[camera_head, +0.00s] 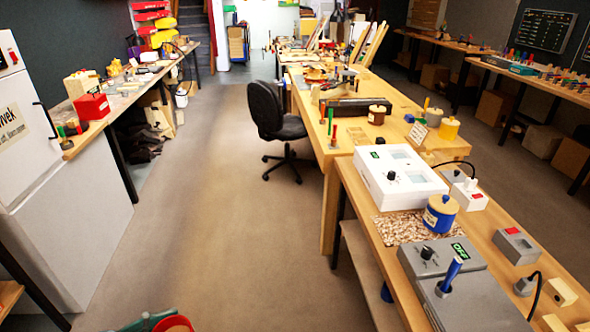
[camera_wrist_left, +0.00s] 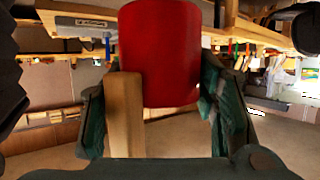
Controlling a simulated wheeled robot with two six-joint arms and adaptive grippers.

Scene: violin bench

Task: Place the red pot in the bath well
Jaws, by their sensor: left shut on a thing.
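The red pot (camera_wrist_left: 160,55) is held between the fingers of my left gripper (camera_wrist_left: 152,88), with a pale wooden handle (camera_wrist_left: 124,115) beside it. In the head view only the top of the red pot (camera_head: 173,324) shows at the bottom edge, beside the green left gripper (camera_head: 148,321), over the floor and left of the bench. The white bath (camera_head: 395,190) sits on the near right bench. It has a dark knob, a green display and two pale rectangular areas on top; I cannot tell how deep they are. My right gripper is not in view.
A blue pot (camera_head: 440,212) with a wooden lid stands on a speckled mat (camera_head: 402,229) in front of the bath. A grey unit (camera_head: 437,259) with an upright blue handle (camera_head: 451,271) is nearer. Yellow (camera_head: 449,128) and brown (camera_head: 377,115) pots stand behind. An office chair (camera_head: 275,118) is left.

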